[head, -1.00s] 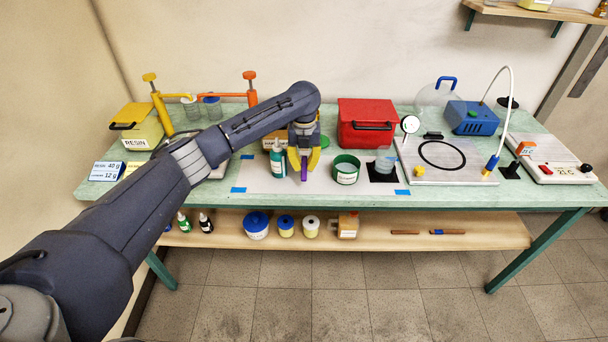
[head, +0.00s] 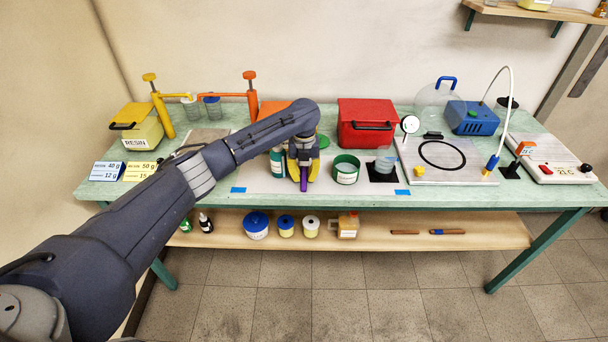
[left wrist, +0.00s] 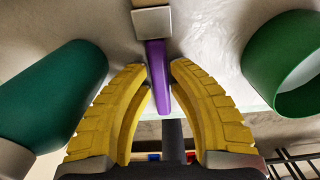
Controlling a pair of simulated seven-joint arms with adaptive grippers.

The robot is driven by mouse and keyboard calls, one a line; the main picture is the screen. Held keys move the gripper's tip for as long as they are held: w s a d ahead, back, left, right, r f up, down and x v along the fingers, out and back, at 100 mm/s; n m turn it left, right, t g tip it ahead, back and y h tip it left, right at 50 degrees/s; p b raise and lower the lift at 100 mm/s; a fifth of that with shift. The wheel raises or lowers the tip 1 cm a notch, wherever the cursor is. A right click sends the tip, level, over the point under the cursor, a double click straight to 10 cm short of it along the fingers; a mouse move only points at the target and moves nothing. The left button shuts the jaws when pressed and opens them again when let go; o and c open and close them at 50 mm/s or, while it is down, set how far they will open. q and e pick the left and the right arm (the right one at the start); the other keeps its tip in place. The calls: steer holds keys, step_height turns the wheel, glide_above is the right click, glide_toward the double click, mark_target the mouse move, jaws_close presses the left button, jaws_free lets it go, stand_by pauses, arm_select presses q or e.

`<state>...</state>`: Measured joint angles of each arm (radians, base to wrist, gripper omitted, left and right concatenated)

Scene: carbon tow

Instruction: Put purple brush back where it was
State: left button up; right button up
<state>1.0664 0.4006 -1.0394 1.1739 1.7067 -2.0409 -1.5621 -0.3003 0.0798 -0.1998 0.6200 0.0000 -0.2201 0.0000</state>
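The purple brush (head: 303,180) is between the yellow fingers of my left gripper (head: 303,182), over the front part of the pale work sheet. In the left wrist view my left gripper (left wrist: 160,68) is shut on the handle of the purple brush (left wrist: 157,75), and a pale metal ferrule shows at the top. I cannot tell how high the brush is above the sheet. My right gripper is not in view.
A green bottle (head: 277,161) stands close left of the gripper, and a green cup (head: 345,170) close right. A clear cup (head: 384,165) on a black square and a red box (head: 366,122) are farther right. The sheet (head: 255,180) is clear at front left.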

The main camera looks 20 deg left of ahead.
mark_target(304, 176)
arm_select(q)
steer(key=o, duration=0.3)
steer(key=shift+o, duration=0.2)
steer(key=shift+r, duration=0.1)
step_height(304, 176, up, 12)
stand_by(0.5)
